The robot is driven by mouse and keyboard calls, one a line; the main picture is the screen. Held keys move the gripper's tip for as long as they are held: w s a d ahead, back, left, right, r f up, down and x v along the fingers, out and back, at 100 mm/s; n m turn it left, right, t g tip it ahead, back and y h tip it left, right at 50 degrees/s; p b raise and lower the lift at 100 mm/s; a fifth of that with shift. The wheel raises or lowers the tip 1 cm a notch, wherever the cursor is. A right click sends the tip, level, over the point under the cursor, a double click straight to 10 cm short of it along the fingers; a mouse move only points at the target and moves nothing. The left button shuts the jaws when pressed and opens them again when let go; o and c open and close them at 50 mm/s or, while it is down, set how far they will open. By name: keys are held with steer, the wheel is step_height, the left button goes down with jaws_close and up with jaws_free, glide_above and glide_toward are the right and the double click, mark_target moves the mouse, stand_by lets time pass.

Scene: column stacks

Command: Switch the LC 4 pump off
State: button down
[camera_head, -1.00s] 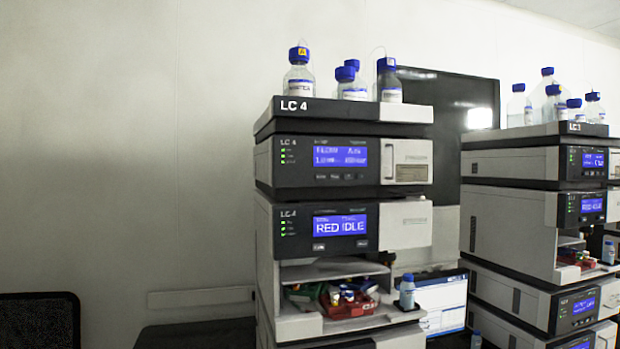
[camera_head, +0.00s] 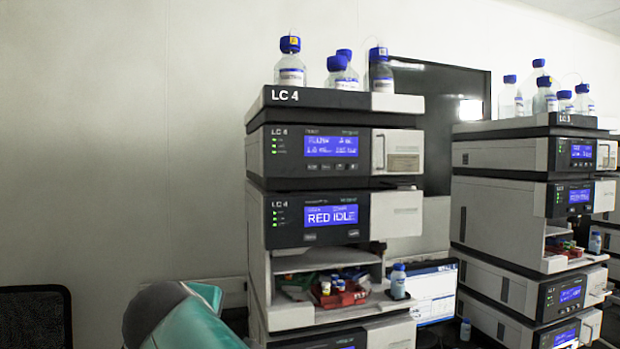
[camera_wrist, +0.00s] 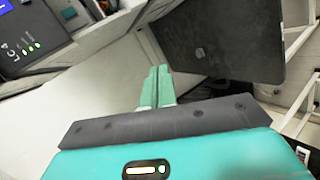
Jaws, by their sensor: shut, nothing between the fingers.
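The LC 4 stack stands right of centre in the head view. Its pump module (camera_head: 280,152) is the upper unit under the bottle tray, with a lit blue display (camera_head: 331,146), green lights at its left and small buttons below the display. A corner of an LC 4 module (camera_wrist: 35,45) with lit green lights shows at the upper left of the wrist view. My gripper (camera_wrist: 157,75) is shut and empty in the wrist view, apart from that module. In the head view only part of my teal arm shows at the bottom left; the gripper is not seen there.
The LC 4 bottle tray (camera_head: 340,99) carries several blue-capped bottles. Below the pump, another module (camera_head: 285,218) reads RED IDLE, above an open bay with a red tray (camera_head: 340,296). The LC 3 stack (camera_head: 500,218) stands at the right. A dark chair back (camera_head: 35,315) is at the lower left.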

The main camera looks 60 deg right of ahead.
mark_target(313, 169)
steer(key=s+d+r+n+g+h, duration=0.3)
steer(key=s+d+r+h, duration=0.2)
steer(key=d+r, duration=0.4)
steer(key=s+d+r+n+g+h, duration=0.2)
steer(key=s+d+r+h, duration=0.3)
steer(key=d+r, duration=0.5)
step_height(313, 169, up, 6)
steer(key=shift+s+f+n+g, duration=0.15)
steer(key=shift+s+n+g, duration=0.3)
steer(key=shift+s, duration=0.45)
steer(key=shift+w+d, duration=0.1)
steer(key=shift+d, duration=0.05)
steer(key=shift+w+d, duration=3.05)
steer(key=shift+w+f, duration=0.1)
steer(key=shift+w+d, duration=0.2)
steer(key=shift+d, duration=0.05)
